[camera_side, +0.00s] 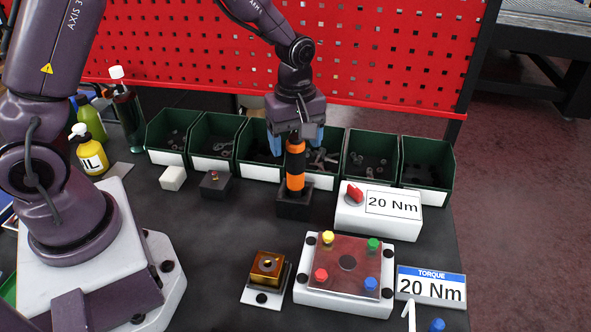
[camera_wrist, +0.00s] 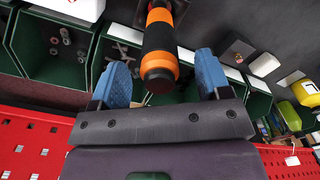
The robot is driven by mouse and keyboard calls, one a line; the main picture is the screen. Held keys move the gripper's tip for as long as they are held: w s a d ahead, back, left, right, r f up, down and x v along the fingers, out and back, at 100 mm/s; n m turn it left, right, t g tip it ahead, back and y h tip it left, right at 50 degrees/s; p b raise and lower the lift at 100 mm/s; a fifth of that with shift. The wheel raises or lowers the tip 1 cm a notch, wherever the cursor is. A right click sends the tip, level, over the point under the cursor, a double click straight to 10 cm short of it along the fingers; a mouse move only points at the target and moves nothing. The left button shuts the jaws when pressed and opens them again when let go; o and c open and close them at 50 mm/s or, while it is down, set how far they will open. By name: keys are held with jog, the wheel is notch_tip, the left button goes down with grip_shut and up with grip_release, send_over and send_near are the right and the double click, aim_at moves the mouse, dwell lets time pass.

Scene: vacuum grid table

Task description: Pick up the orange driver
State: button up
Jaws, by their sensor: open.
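The orange driver (camera_side: 295,167), orange with black bands, stands upright in a dark square holder (camera_side: 293,204) on the table. My gripper (camera_side: 295,140) is above it, pointing down, with its blue fingers on either side of the driver's upper end. In the wrist view the driver (camera_wrist: 159,50) lies between and just beyond the two open blue fingers of my gripper (camera_wrist: 158,80). Gaps show on both sides of the driver, wider on the right. I cannot tell from the side view whether a finger touches it.
Green bins (camera_side: 213,140) with small metal parts stand in a row behind the driver, close to my gripper. A red perforated panel (camera_side: 390,60) rises behind them. A white box with a 20 Nm label (camera_side: 378,220) stands right of the holder. Bottles (camera_side: 87,150) stand far left.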

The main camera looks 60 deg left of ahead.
jog(key=shift+f, duration=1.35)
jog(key=c, duration=1.1)
jog(key=r, duration=0.6)
jog(key=d+r, duration=0.1)
jog(key=r, duration=0.2)
jog(key=shift+r, duration=0.25)
jog(key=w+d+r+m, duration=0.1)
jog(key=d+m, duration=0.5)
jog(key=d, duration=0.3)
jog(key=w+d+r+m, duration=0.1)
jog(key=w+d+m, duration=0.1)
jog(key=d+m, duration=0.4)
jog(key=d, duration=0.4)
jog(key=shift+w, duration=0.3)
